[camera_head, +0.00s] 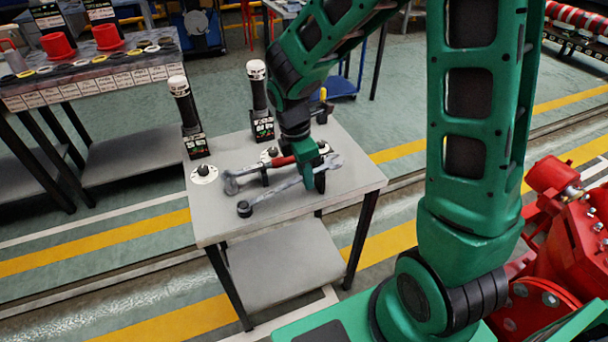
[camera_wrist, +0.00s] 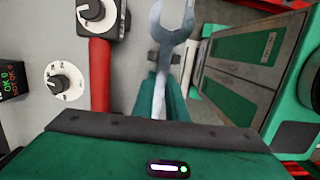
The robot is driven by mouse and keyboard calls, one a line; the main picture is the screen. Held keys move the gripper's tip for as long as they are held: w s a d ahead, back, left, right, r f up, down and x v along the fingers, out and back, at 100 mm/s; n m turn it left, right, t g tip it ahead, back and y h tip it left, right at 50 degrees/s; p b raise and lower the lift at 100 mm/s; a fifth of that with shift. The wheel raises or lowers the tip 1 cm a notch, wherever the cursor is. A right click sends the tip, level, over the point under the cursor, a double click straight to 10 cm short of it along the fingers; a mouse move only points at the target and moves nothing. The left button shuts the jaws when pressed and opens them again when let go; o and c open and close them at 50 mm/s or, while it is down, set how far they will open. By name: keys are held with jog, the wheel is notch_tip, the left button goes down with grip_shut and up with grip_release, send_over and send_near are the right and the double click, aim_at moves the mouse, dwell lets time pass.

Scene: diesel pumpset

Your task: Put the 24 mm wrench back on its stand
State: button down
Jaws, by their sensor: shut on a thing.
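The grey steel wrench (camera_head: 285,186) is at the front of the small grey table (camera_head: 222,222), slanting from lower left to upper right. In the wrist view its open jaw (camera_wrist: 172,20) points up and its shaft runs down between my fingers. My gripper (camera_head: 319,180) is shut on the wrench near its open-jaw end. A small dark round piece (camera_head: 244,209) is at the wrench's left end; I cannot tell whether they touch. A small dark bracket (camera_wrist: 153,58) shows beside the wrench's neck. No size mark is readable, and my fingers hide part of the shaft.
A red-handled tool (camera_head: 279,162) lies just behind the wrench; its handle (camera_wrist: 100,75) is left of my fingers. Red machinery (camera_head: 570,235) is at the right. The table's front-left corner is bare.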

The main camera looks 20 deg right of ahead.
jog(key=shift+f, duration=0.4)
jog(key=c, duration=1.7)
grip_release()
jog(key=shift+r, duration=0.1)
jog(key=r, duration=0.3)
jog(key=a+r, duration=0.1)
jog(key=r, duration=0.6)
jog(key=shift+w+a+r, duration=0.15)
jog(key=shift+a+r, duration=0.1)
jog(key=shift+a, duration=0.1)
